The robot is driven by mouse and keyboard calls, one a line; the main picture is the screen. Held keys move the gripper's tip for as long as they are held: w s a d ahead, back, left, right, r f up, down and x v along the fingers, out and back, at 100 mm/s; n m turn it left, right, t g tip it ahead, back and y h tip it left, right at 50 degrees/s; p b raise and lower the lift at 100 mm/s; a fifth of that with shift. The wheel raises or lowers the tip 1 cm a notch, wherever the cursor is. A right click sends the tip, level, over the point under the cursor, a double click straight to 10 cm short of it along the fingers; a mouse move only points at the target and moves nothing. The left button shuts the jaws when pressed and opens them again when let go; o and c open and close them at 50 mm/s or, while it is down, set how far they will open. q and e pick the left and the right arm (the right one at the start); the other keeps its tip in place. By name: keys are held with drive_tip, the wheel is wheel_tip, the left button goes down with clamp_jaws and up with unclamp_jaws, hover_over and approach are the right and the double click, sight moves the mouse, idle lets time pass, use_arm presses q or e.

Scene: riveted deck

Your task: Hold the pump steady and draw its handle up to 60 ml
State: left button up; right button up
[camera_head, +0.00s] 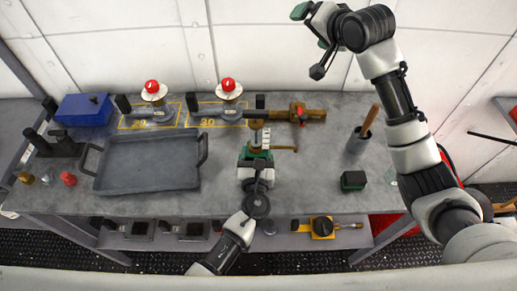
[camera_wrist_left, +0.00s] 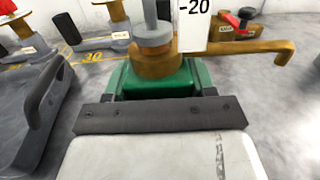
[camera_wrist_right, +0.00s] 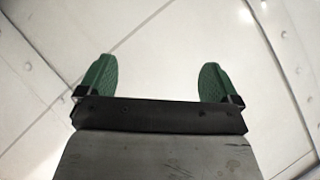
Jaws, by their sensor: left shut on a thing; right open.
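The pump (camera_head: 257,137) stands upright near the middle of the bench, with a brass body and a brass spout (camera_head: 284,148) pointing right. The top of the rod and the handle are cut off there. My left gripper (camera_head: 256,154) is shut around the pump's lower body, its green fingers on both sides. My right gripper (camera_head: 308,27) is raised high against the wall, open and empty, far from the pump.
A grey tray (camera_head: 103,184) lies left of the pump. Two red-knobbed devices (camera_head: 153,88) and a brass valve pipe (camera_head: 285,114) stand behind. A pot with a wooden handle (camera_head: 357,141) and a dark green block (camera_head: 353,181) are to the right. Bench between pump and pot is clear.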

drive_tip(key=s+a+r+n+g, duration=0.15)
drive_tip(key=s+a+g, duration=0.25)
drive_tip(key=s+a, duration=0.55)
drive_tip(key=n+g+h, duration=0.2)
hover_over(255, 111)
drive_tip(key=f, duration=0.1)
drive_tip(key=s+f+g+h, duration=0.1)
drive_tip(key=s+f+h, duration=0.1)
drive_tip(key=s+h, duration=0.25)
drive_tip(key=shift+n+y, duration=0.35)
drive_tip(key=x, duration=1.1)
drive_tip(key=shift+f, duration=0.4)
drive_tip(key=shift+c, duration=0.2)
drive_tip(key=c, duration=0.9)
drive_tip(key=shift+r, duration=0.15)
drive_tip(key=shift+c, duration=0.2)
